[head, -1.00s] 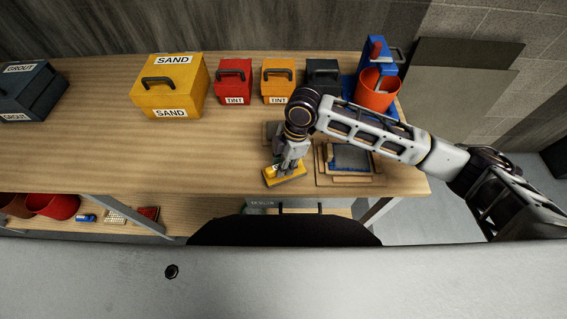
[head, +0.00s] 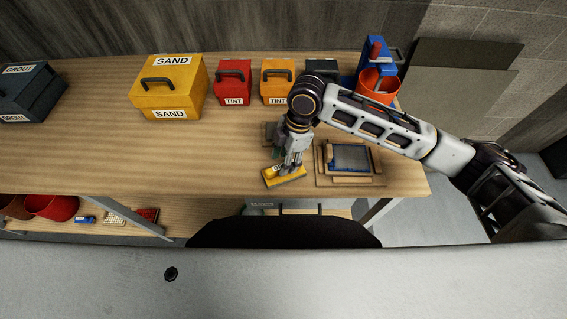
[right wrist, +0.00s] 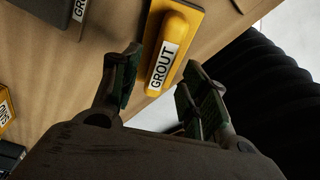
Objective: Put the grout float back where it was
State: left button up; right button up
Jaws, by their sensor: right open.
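The grout float is a yellow block with a raised yellow handle labelled GROUT (head: 285,178). It lies on the wooden table near the front edge, left of the framed panel. It also shows in the right wrist view (right wrist: 172,50). My right gripper (head: 290,162) is just above the float, pointing down. In the right wrist view its two fingers are spread apart (right wrist: 160,70), one on each side of the handle's near end. The fingers look clear of the handle, though exact contact is hard to tell. My left gripper is not in view.
A wooden-framed panel with a blue-edged inset (head: 350,158) lies right of the float. Behind stand a yellow SAND box (head: 185,95), red (head: 233,85) and orange (head: 278,85) TINT boxes and an orange bucket (head: 378,88). The table's left middle is clear.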

jog(key=s+v, duration=0.1)
jog(key=v, duration=0.8)
jog(key=shift+w+b, duration=0.3)
jog(key=shift+w, duration=0.2)
